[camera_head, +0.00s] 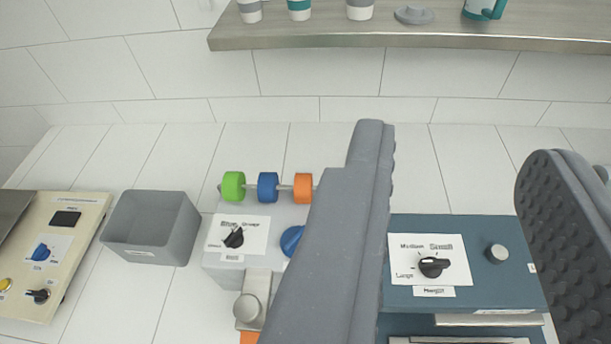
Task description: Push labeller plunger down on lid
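The labeller, a light grey machine (225,271), stands left of centre. It carries green (233,186), blue (268,186) and orange (303,187) rolls on a rod and a black selector knob (234,237). A round grey cap (248,307) on an arm at its front looks like the plunger. Part of something orange (249,338) shows below the cap; I cannot tell if it is a lid. A blue round knob (291,240) is partly hidden by my left finger. My gripper (458,150) is wide open, with nothing visible between its fingers. The labeller's right side is hidden.
A blue-grey machine (500,288) with a size dial stands right, partly between my fingers. A grey bin (152,228) and a cream control panel (60,245) stand left. A shelf (450,38) with cups crosses the back wall. Tiled surface behind the machines is clear.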

